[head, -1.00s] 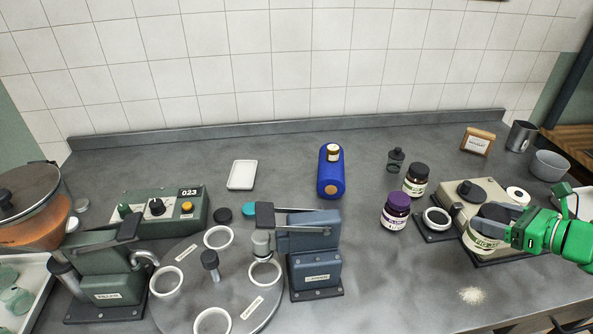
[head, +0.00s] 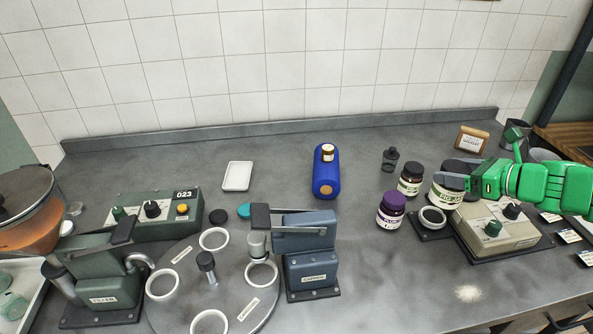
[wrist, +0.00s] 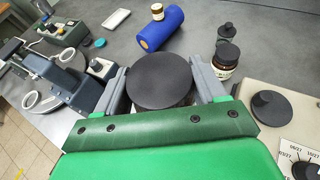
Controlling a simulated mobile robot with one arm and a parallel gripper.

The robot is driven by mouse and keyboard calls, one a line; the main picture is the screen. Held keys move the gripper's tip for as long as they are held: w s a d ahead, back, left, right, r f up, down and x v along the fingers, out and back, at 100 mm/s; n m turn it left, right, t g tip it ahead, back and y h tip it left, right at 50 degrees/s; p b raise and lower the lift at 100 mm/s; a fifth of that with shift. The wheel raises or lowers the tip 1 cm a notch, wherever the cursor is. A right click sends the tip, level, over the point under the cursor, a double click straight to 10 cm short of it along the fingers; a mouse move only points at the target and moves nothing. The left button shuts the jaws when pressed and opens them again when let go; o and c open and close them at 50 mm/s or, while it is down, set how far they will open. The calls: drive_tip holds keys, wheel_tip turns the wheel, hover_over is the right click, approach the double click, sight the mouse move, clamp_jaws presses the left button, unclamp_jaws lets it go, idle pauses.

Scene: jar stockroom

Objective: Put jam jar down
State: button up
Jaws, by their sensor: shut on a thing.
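The jam jar (head: 448,195), with a pale label that seems to read FIG and a dark lid, is in my gripper (head: 462,176) in the head view. The fingers grip it around the lid area. Its black lid (wrist: 160,80) shows between both fingers in the wrist view and hides the jar body. The jar is upright, right of another dark-lidded jar (head: 411,179) and behind the white ring (head: 433,217). I cannot tell whether its base touches the counter. A purple-lidded jar (head: 391,209) stands to the left.
The beige machine (head: 497,232) with knobs stands in front and to the right. A wooden framed sign (head: 471,139) is behind. The grey counter (head: 365,265) is clear at front centre.

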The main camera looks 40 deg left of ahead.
drive_tip(key=s+a+n+g, duration=0.1)
drive_tip(key=a+n+g, duration=0.1)
drive_tip(key=a, duration=2.6)
drive_tip(key=s+a+n+g, duration=0.1)
drive_tip(key=s+a, duration=0.6)
drive_tip(key=a, duration=0.5)
drive_tip(key=s+a, duration=0.8)
drive_tip(key=a, duration=0.3)
drive_tip(key=shift+y, duration=0.3)
drive_tip(key=shift+w+a+f, duration=1.35)
drive_tip(key=shift+a+f, duration=0.6)
drive_tip(key=shift+f, duration=0.95)
drive_tip(key=shift+w+a+f, duration=1.35)
drive_tip(key=shift+a+f, duration=0.6)
drive_tip(key=shift+f, duration=1)
drive_tip(key=shift+w+a+f, duration=1.35)
drive_tip(key=shift+a+f, duration=0.6)
drive_tip(key=shift+f, duration=0.95)
drive_tip(key=shift+f, duration=0.1)
